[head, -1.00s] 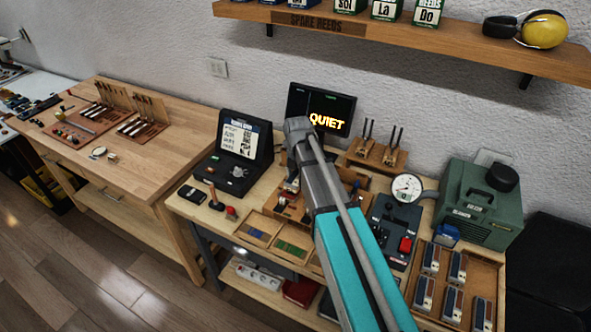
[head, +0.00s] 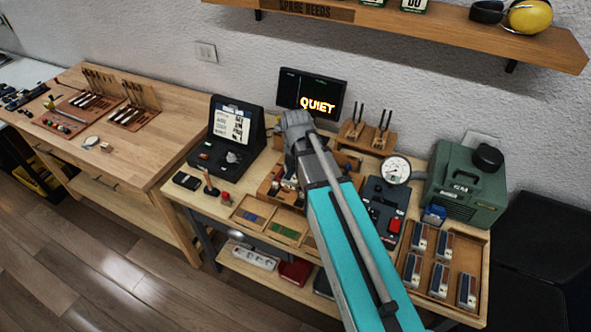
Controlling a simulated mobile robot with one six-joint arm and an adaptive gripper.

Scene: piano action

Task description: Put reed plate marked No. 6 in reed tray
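My arm reaches over the workbench, its wrist in front of the display. My gripper (head: 290,177) seems to point down behind the forearm, over a small wooden stand; its fingers are mostly hidden. A shallow wooden tray (head: 262,231) with compartments lies at the bench's front edge, holding small blue and green pieces; my arm covers its right end. A larger wooden tray (head: 487,262) at the right holds several upright dark, red and silver blocks (head: 440,280). No number 6 is readable, so I cannot tell which piece is the No. 6 plate or which tray is the reed tray.
A black case (head: 227,140) stands left of my arm, with a display reading QUIET (head: 318,105) behind. A round gauge (head: 396,170), a dark device with a red button (head: 397,225) and a green machine (head: 466,186) stand right. A shelf (head: 420,25) hangs above.

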